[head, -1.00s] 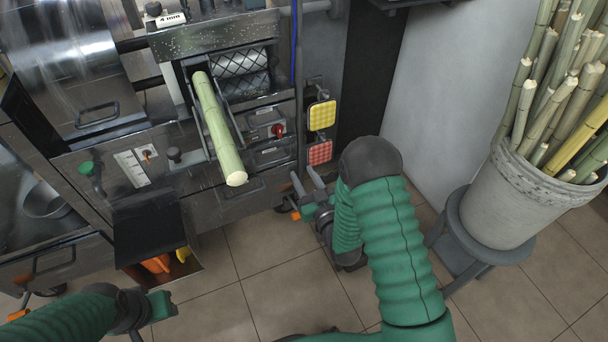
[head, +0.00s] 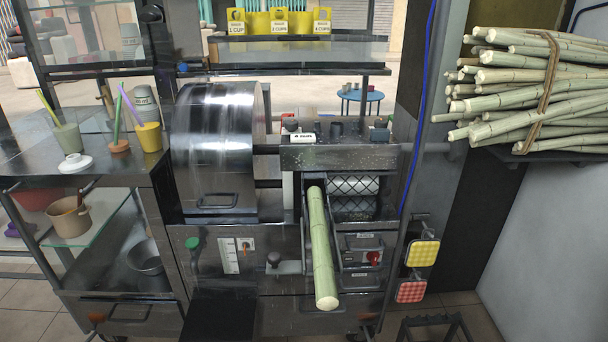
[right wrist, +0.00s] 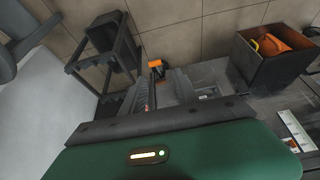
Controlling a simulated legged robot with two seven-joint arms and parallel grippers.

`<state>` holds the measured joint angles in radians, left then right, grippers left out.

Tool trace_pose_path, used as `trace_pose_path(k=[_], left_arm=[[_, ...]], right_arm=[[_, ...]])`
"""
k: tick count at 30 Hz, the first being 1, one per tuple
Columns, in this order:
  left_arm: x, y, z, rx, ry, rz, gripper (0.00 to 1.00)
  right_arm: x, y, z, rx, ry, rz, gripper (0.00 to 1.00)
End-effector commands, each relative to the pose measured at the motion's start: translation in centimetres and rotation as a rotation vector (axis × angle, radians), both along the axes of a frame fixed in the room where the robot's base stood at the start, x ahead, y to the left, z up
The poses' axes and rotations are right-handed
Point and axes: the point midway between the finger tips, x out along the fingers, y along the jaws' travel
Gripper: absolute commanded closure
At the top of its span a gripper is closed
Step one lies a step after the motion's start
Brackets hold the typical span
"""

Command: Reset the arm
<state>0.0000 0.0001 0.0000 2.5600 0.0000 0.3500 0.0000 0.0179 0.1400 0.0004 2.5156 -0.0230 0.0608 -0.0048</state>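My right gripper (right wrist: 164,88) shows in the right wrist view beyond the green wrist housing. Its two grey fingers look apart, with nothing seen between them. My left gripper and both arms are outside the head view. A pale green sugarcane stalk (head: 321,250) lies in the feed chute of the steel press (head: 350,157). Its near end sticks out and tilts down towards me. No gripper touches it in the head view.
A yellow pad (head: 423,253) and a red checkered pad (head: 411,291) hang at the press's right. Bundled canes (head: 540,85) lie on a shelf at right. Cups stand on the left counter (head: 110,170). A dark stool (right wrist: 105,55) and an open bin (right wrist: 265,75) show in the wrist view.

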Motion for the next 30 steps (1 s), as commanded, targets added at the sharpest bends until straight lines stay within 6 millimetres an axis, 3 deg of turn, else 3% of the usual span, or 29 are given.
trace_pose_path(k=[4,6,14,21,25,30], left_arm=[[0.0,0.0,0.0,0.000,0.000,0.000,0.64],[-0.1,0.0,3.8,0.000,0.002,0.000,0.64],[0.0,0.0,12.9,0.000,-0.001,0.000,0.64],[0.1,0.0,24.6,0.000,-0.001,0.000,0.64],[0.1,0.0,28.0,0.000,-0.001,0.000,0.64],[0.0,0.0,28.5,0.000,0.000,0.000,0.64]], right_arm=[[-6.4,0.7,1.4,0.012,0.186,-0.007,0.64],[-6.5,0.7,5.0,0.013,0.195,-0.009,0.64],[-6.4,0.7,14.0,0.012,0.194,-0.008,0.64],[-6.4,0.7,25.7,0.012,0.194,-0.008,0.64],[-6.3,0.7,29.1,0.012,0.194,-0.008,0.64],[-6.3,0.7,29.6,0.012,0.194,-0.008,0.64]])
